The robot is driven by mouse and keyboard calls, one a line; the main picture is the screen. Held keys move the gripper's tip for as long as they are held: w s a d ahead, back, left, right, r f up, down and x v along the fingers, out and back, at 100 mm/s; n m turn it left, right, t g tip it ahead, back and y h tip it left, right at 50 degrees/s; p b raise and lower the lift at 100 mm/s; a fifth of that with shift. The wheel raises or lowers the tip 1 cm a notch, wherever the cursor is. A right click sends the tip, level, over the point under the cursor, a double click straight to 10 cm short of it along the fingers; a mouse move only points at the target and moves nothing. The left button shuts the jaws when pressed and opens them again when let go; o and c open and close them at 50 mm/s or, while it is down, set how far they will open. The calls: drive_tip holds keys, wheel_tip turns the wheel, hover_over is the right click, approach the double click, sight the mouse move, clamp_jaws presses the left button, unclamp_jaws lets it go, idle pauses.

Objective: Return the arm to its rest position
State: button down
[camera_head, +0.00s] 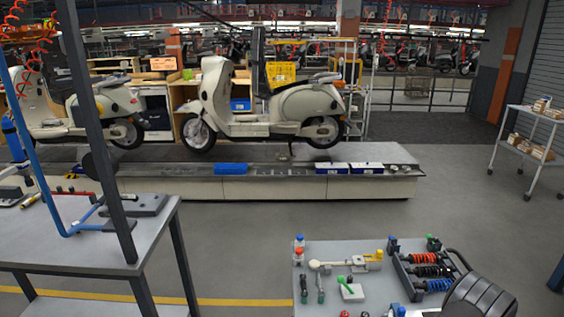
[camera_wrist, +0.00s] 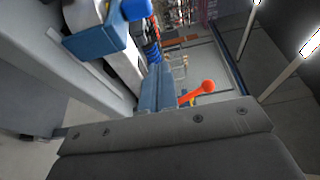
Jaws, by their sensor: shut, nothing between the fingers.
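My gripper (camera_wrist: 158,68) shows in the wrist view as two blue-grey fingers lying side by side beyond a dark bolted block. The fingers are shut with nothing between them. In the head view I cannot make out the gripper. An orange round-ended piece (camera_wrist: 207,87) shows just right of the fingers in the wrist view; whether it touches them I cannot tell. A blue block (camera_wrist: 95,38) and a blue rounded knob (camera_wrist: 135,8) show at the upper left of that view.
A parts table (camera_head: 340,258) at the lower right holds bottles, tools and several shock absorbers (camera_head: 430,271). A grey workbench (camera_head: 70,245) stands at left. Cream scooters (camera_head: 265,110) stand on the conveyor (camera_head: 270,187) behind. Open floor (camera_head: 235,235) lies between. A white shelf cart (camera_head: 525,140) stands right.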

drive_tip(key=x, duration=0.6)
drive_tip(key=shift+w+d, duration=0.15)
drive_tip(key=shift+d, duration=0.2)
drive_tip(key=d, duration=0.9)
drive_tip(key=v, duration=0.9)
drive_tip(key=w+a+r+n+g+y, duration=0.1)
drive_tip(key=w+a+r+n+y, duration=0.2)
drive_tip(key=n, duration=0.7)
drive_tip(key=w+a+r+n+y, duration=0.3)
drive_tip(key=w+r+n+y, duration=0.3)
drive_tip(key=n+y, duration=0.3)
drive_tip(key=shift+a+r+n+g+y, duration=0.35)
drive_tip(key=shift+r+n, duration=0.3)
drive_tip(key=shift+n, duration=0.35)
